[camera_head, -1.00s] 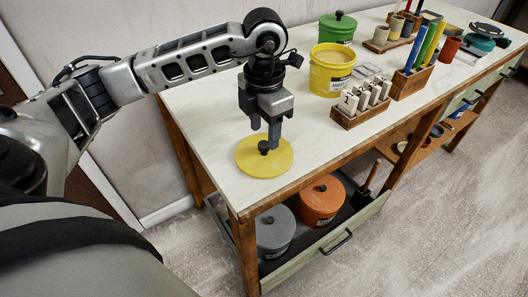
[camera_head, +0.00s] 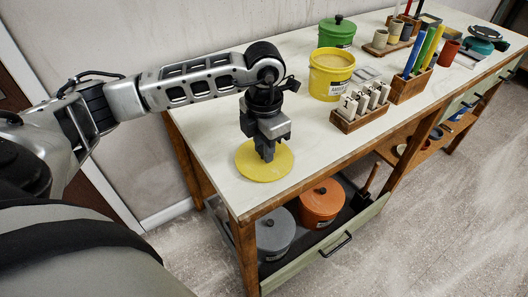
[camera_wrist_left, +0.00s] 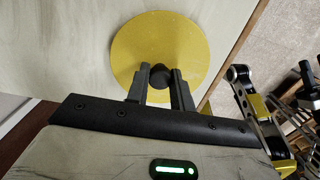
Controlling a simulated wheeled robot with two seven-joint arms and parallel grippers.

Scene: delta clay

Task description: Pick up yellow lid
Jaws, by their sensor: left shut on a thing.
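The yellow lid (camera_head: 262,172) is a flat round disc near the front left corner of the workbench top. In the left wrist view the lid (camera_wrist_left: 160,45) shows a dark round knob (camera_wrist_left: 160,75) at its middle. My left gripper (camera_head: 268,157) points down over the lid and is shut on the knob. In the left wrist view the fingers of the left gripper (camera_wrist_left: 160,85) stand on either side of the knob. I cannot tell whether the lid is clear of the bench top.
An open yellow bucket (camera_head: 331,76) stands behind the lid, near a green lidded pot (camera_head: 337,32). A wooden block with white tags (camera_head: 361,107) and a rack of coloured tubes (camera_head: 411,84) stand to the right. Grey and orange pots (camera_head: 321,204) sit on the shelf below.

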